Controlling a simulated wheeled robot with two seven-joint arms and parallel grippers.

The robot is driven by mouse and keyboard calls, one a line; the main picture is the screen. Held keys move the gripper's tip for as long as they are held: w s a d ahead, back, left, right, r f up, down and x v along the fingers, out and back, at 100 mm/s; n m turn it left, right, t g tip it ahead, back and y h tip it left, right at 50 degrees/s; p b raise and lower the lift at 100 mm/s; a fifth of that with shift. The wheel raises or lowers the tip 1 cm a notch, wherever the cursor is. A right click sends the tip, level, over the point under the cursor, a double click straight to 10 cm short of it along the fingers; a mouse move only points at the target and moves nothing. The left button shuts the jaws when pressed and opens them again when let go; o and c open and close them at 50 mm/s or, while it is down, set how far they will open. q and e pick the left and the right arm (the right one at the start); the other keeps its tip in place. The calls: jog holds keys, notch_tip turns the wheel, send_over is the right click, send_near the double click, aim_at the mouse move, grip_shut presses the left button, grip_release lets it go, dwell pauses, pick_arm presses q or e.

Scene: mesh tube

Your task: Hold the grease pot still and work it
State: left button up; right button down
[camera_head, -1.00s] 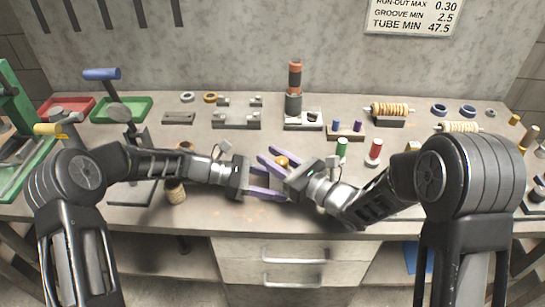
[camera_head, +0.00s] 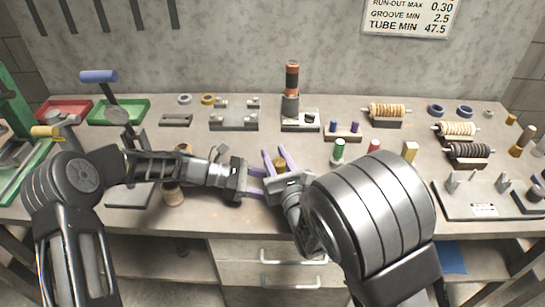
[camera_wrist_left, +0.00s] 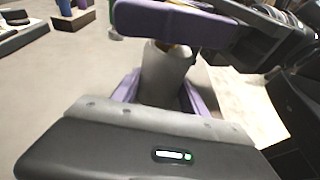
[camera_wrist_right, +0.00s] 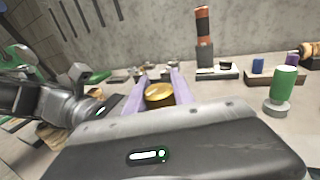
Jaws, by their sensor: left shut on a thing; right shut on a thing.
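The grease pot has a brass lid (camera_head: 279,162) that shows between my right fingers in the head view. Its grey body (camera_wrist_left: 166,73) shows in the left wrist view. My left gripper (camera_head: 265,181) comes in from the left with its purple fingers shut on the grey body. My right gripper (camera_head: 277,154) points toward the wall, its purple fingers shut on the lid from above the left fingers. The lid also shows between the right fingers in the right wrist view (camera_wrist_right: 159,95). The right gripper hides most of the pot body in the head view.
A green-topped piece (camera_head: 339,150) and a red one (camera_head: 373,147) stand right of the grippers. A block with blue and purple pegs (camera_head: 343,137) is behind them. A lever stand (camera_head: 135,150) is at left. Ribbed tubes (camera_head: 388,111) lie at back right.

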aim_at(279, 170)
jog(key=m+h, duration=0.1)
jog(key=h, duration=0.1)
jog(key=m+h, duration=0.1)
jog(key=h, duration=0.1)
jog(key=d+m+h, duration=0.1)
jog(key=h, duration=0.1)
jog(key=shift+f+m+t, duration=0.25)
jog(key=shift+m+t, duration=0.15)
jog(key=shift+w+d+r+m+h, duration=0.1)
jog(key=shift+d+m+h, duration=0.15)
jog(key=shift+m+h, duration=0.45)
jog(key=c, duration=1.1)
grip_release()
jog(key=shift+r, duration=0.1)
jog(key=shift+o, duration=0.2)
jog(key=shift+s+a, duration=0.2)
jog(key=shift+s, duration=1.7)
jog(key=shift+s+a, duration=0.2)
jog(key=shift+s, duration=1.65)
